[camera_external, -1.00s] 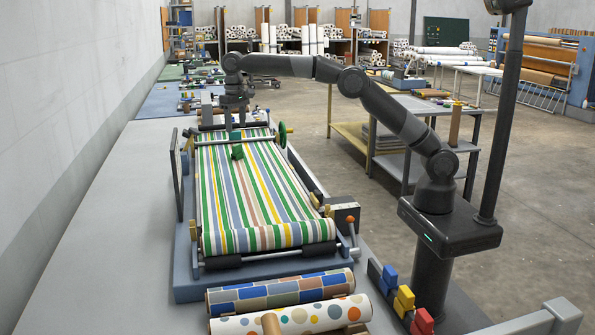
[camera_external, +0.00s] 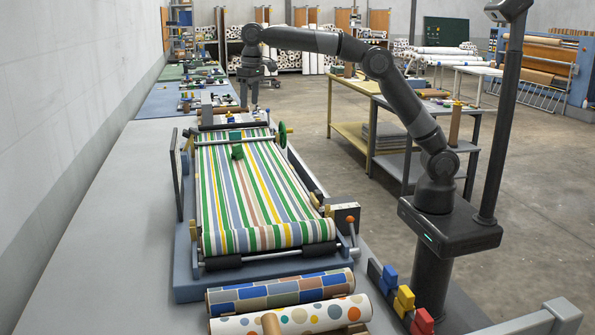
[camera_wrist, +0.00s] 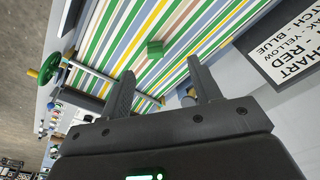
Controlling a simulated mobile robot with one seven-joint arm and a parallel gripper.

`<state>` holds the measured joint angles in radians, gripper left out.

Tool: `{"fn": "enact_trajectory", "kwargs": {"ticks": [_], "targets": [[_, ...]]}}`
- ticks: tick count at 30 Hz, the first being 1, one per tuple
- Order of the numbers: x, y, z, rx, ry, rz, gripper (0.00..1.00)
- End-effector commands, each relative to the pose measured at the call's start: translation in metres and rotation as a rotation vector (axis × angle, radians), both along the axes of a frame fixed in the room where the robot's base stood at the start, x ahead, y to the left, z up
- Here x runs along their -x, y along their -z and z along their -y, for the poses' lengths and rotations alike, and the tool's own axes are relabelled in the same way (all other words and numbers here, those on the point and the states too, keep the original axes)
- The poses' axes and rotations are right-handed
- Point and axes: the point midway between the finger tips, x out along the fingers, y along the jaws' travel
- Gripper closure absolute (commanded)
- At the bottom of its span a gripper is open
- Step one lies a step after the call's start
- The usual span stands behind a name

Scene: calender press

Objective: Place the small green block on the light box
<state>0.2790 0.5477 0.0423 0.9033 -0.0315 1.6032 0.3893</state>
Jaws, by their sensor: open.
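The small green block (camera_external: 237,152) lies on the striped cloth (camera_external: 262,195) of the press, near its far end. In the wrist view the green block (camera_wrist: 155,48) is beyond and between my fingertips, apart from them. My gripper (camera_external: 249,104) is raised past the far end of the press, behind the block. In the wrist view my gripper (camera_wrist: 162,80) has its two fingers wide apart with nothing between them. I cannot tell which thing is the light box.
A green handwheel (camera_external: 282,134) stands at the press's right side. A dark-framed panel (camera_external: 176,172) stands at its left; a lettered chart (camera_wrist: 292,45) shows in the wrist view. Patterned rolls (camera_external: 280,292) lie in front. The grey table is clear at left.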

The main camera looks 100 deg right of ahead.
Motion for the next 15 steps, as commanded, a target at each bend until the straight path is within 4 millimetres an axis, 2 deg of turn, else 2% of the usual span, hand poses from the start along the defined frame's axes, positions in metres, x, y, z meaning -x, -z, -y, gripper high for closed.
{"fn": "enact_trajectory", "kwargs": {"ticks": [1, 6, 11, 15], "targets": [[0.014, -0.011, -0.013, 0.007, -0.027, 0.016, 0.43], [0.057, -0.031, -0.046, 0.029, -0.115, 0.065, 0.43], [0.104, -0.041, -0.075, 0.049, -0.195, 0.113, 0.43], [0.149, -0.041, -0.098, 0.065, -0.264, 0.154, 0.43]]}}
